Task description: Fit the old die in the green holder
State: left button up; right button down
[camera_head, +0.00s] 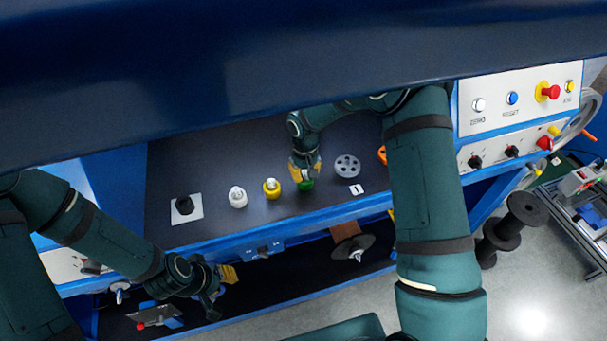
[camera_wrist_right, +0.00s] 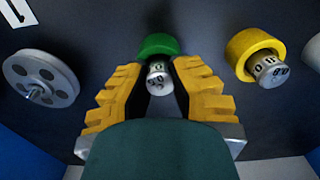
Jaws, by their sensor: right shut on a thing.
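The green holder (camera_head: 306,186) stands on the dark worktop below my right gripper (camera_head: 304,165). In the right wrist view the green holder (camera_wrist_right: 157,44) shows just beyond the fingertips. A silver die with dark digits (camera_wrist_right: 159,80) sits between the yellow fingers of my right gripper (camera_wrist_right: 158,72), which is shut on it. The die's far end meets the green holder; how deep it sits inside is hidden. In the head view the fingers hide this die. My left gripper (camera_head: 222,278) is low at the left, in front of the worktop, apart from the holders; its opening is unclear.
A yellow holder (camera_head: 271,190) and a white holder (camera_head: 237,199), each with a silver die, stand left of the green one. A grey pulley wheel (camera_head: 347,165) lies to its right. A black knob (camera_head: 184,205) on a white plate is farther left.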

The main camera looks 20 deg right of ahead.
jog(key=c, duration=0.9)
grip_release()
jog(key=shift+c, duration=0.2)
notch_tip(320, 180, up, 12)
jog(key=shift+s, duration=0.15)
